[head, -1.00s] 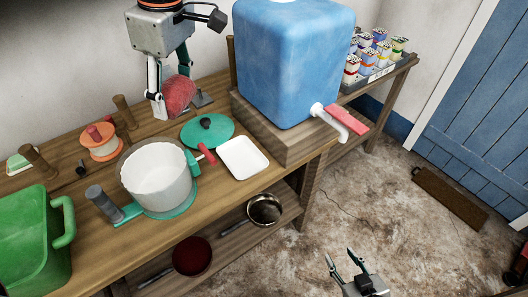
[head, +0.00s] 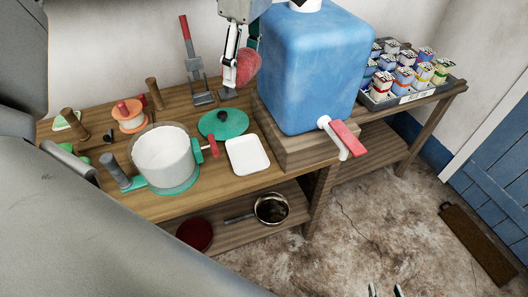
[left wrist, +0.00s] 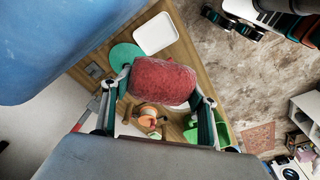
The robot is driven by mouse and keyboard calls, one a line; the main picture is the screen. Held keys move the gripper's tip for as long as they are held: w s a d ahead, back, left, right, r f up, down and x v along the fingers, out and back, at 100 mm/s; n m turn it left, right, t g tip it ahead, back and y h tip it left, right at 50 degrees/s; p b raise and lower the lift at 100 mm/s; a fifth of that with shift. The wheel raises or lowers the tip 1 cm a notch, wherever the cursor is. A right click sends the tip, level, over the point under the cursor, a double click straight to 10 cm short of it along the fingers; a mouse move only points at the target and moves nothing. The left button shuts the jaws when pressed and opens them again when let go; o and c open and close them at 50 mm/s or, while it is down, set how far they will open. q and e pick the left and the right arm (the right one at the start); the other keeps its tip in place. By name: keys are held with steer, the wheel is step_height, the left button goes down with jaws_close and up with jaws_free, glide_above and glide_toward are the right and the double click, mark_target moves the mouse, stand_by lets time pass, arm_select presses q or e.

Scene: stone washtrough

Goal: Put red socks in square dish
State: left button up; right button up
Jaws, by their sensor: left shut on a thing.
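My left gripper (head: 240,72) is shut on the red socks (head: 247,66), a rounded red bundle held above the back of the wooden table. In the left wrist view the red socks (left wrist: 162,82) sit between its two fingers. The white square dish (head: 262,148) lies empty on the table, in front of and below the held socks. The dish also shows in the left wrist view (left wrist: 155,33). My right gripper (head: 385,291) shows only its fingertips at the bottom edge; they are apart with nothing between them.
A large blue container (head: 310,75) with a red-handled tap stands just right of my left gripper. A teal lid (head: 232,123) and a white pot (head: 164,158) lie near the dish. A red-handled tool (head: 197,75) stands behind. My grey arm covers the lower left.

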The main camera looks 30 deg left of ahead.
arm_select(q)
steer(key=shift+w+d, duration=0.1)
steer(key=shift+f, duration=0.2)
glide_above(248, 162)
step_height(248, 162, down, 22)
steer(key=shift+d+f+b, duration=0.2)
steer(key=shift+f, duration=1.15)
steer(key=shift+d+f+b, duration=0.15)
steer(key=shift+d+f, duration=0.05)
steer(key=shift+f, duration=1.15)
arm_select(e)
steer(key=shift+d+f, duration=0.25)
steer(key=shift+d, duration=0.05)
arm_select(q)
steer(key=shift+f, duration=0.1)
steer(key=shift+f, duration=0.35)
arm_select(e)
steer(key=shift+f, duration=0.15)
arm_select(q)
steer(key=o, duration=1)
steer(key=shift+o, duration=0.8)
